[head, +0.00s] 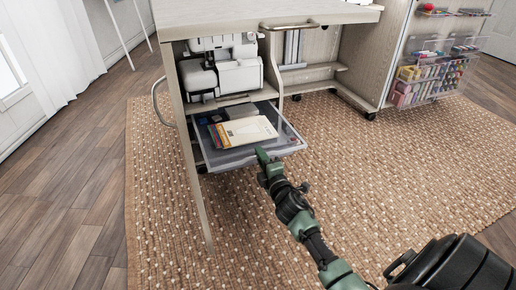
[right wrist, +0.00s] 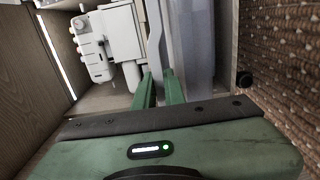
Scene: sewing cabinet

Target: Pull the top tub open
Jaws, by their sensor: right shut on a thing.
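The clear plastic tub (head: 289,139) sticks out from the cabinet (head: 178,110), under the shelf that bears a white sewing machine (head: 222,77). Pattern packets (head: 244,132) and darker flat items lie in it. My right gripper (head: 262,156) is at the tub's front wall, with its fingers shut on the rim. In the right wrist view the green fingers (right wrist: 158,78) reach forward, and the translucent tub (right wrist: 195,40) shows beside them. The fingertips' exact contact is partly hidden. The sewing machine (right wrist: 113,40) shows there at the upper left. My left gripper is out of view.
A cabinet leaf edge (head: 193,175) stands just left of the tub. A bar handle (head: 289,26) is on the cabinet above. An open door with racks of thread (head: 430,80) is at the right. The woven rug (head: 400,175) before the tub is clear.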

